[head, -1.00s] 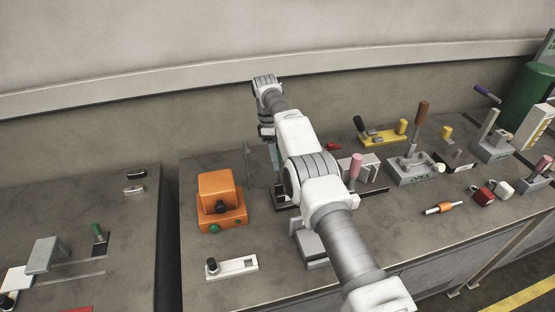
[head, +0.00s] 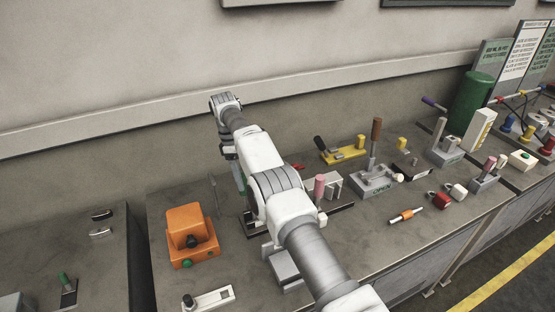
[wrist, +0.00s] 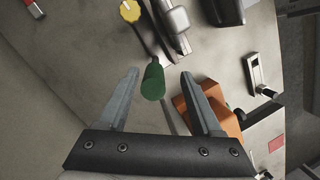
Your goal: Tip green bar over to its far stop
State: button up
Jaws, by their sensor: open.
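The green bar (wrist: 153,82) shows in the wrist view as a thick dark-green grip on a thinner shaft. It stands between the fingers of my gripper (wrist: 160,74), which are open, with a visible gap on each side. In the head view a sliver of the green bar (head: 239,182) shows beside my arm, over a dark base (head: 252,226). My arm hides most of the bar and base there, and the fingertips are hard to make out.
An orange box (head: 187,232) stands left of the base; it also shows in the wrist view (wrist: 226,112). A pink-handled lever (head: 319,187) and a grey lever fixture (head: 375,182) stand to the right.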

jog(key=s+d+r+b, duration=0.1)
jog(key=d+r+b, duration=0.5)
jog(key=d, duration=0.5)
jog(key=shift+s+d+r+b, duration=0.25)
jog(key=shift+d+b, duration=0.05)
jog(key=shift+b, duration=0.4)
